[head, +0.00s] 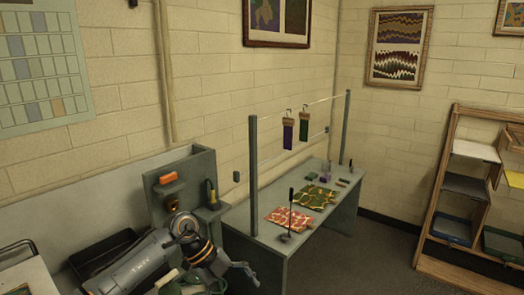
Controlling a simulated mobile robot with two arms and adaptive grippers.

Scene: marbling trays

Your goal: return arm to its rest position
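My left arm (140,268) comes in from the lower left and bends at the elbow. Its gripper (240,273) points down and to the right, in front of the left end of the grey table (262,262). The fingers are small and dark, and I cannot tell whether they are open or shut. I see nothing clearly held in them. My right arm and gripper are not in view.
A grey stand (185,165) with an orange object (168,178) is behind the arm. A black tray (95,252) lies to its left. The table holds marbled sheets (291,219) and a hanging rail. Wooden shelves (440,190) stand right; floor between is clear.

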